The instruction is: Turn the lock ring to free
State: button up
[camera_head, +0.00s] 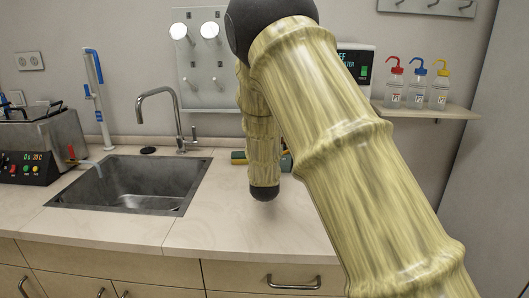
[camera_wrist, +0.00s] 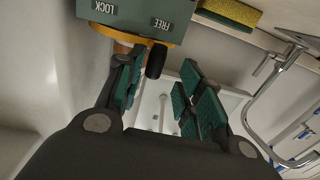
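In the wrist view, the lock ring (camera_wrist: 130,33) is a yellow-orange band on the edge of a dark green housing (camera_wrist: 130,12). The housing bears the labels LOCK and FREE, seen upside down. A black lever (camera_wrist: 156,60) sticks out from the ring, below the FREE label in the picture. I cannot tell its exact setting. My gripper (camera_wrist: 158,92) is open, with green-padded fingers. The left finger is close to the ring and lever; contact is unclear. The right finger is apart from them. In the head view, my arm hides the ring and gripper.
A sink (camera_head: 130,184) with a tall faucet (camera_head: 165,110) is left of my arm. A yellow-green sponge (camera_wrist: 230,12) shows near the housing. Wash bottles (camera_head: 417,87) stand on a shelf at the right. The counter's front (camera_head: 250,230) is clear.

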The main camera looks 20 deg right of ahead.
jog(key=v, duration=1.1)
jog(key=shift+s+d, duration=0.15)
jog(key=shift+d, duration=0.05)
jog(key=shift+f, duration=0.1)
